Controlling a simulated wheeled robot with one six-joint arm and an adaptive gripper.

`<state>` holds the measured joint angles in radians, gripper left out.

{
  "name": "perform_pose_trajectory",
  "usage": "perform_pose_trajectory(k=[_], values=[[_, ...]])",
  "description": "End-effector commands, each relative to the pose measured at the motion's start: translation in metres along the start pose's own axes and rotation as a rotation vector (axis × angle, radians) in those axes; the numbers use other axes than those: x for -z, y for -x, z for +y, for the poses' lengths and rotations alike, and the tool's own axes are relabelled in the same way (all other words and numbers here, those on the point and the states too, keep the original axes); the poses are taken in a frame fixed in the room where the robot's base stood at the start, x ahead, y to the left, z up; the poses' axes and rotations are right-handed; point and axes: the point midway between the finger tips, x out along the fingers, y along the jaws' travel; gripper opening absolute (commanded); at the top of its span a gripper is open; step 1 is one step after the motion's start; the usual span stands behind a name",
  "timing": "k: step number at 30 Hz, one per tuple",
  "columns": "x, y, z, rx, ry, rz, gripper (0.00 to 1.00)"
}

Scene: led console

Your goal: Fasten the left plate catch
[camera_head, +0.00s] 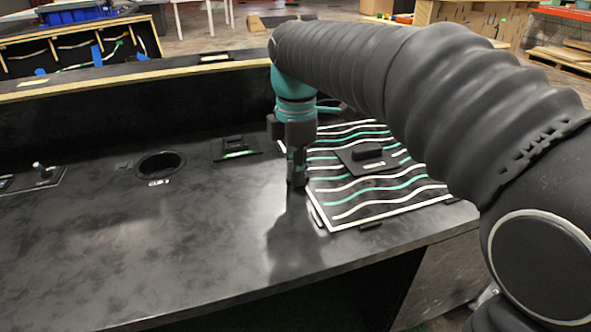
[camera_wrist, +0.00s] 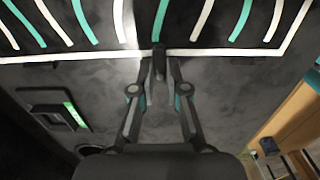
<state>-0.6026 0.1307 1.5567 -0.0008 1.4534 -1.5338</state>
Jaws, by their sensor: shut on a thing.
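The plate (camera_head: 385,192) is dark with white and teal wavy stripes and a white border, lying flat on the console's right part. It also fills the top of the wrist view (camera_wrist: 95,57). My gripper (camera_head: 297,184) points down at the plate's left edge. In the wrist view my gripper (camera_wrist: 158,78) is shut on the left plate catch (camera_wrist: 158,60), a small dark piece at the white border. The fingers hide much of the catch, and whether it is fastened cannot be told. In the head view my gripper hides the catch.
A raised dark block (camera_head: 367,153) sits on the plate. To the left are a dark panel with a green-lit strip (camera_head: 238,153), a round hole (camera_head: 160,165) and a small lever (camera_head: 39,170). A raised ledge (camera_head: 130,78) runs along the back. The console's front left is clear.

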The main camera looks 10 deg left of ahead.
Motion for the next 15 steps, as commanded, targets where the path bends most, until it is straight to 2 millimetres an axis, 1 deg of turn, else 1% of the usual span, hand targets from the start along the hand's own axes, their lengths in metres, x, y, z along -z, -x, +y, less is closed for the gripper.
perform_pose_trajectory(k=[1,3,4,5,6,7,15], values=[[0.0031,-0.0006,-0.0009,0.004,0.004,0.006,0.0],[0.0031,-0.0006,-0.0009,0.004,0.004,0.006,0.0],[0.0031,-0.0006,-0.0009,0.004,0.004,0.006,0.16],[0.0032,-0.0006,-0.0009,0.004,0.004,0.006,0.23],[0.0028,-0.0006,-0.0009,0.004,0.003,0.006,0.33],[0.0023,-0.0006,-0.0008,0.003,0.002,0.005,0.39],[-0.0009,0.0,-0.0004,0.001,-0.003,0.002,0.39]])
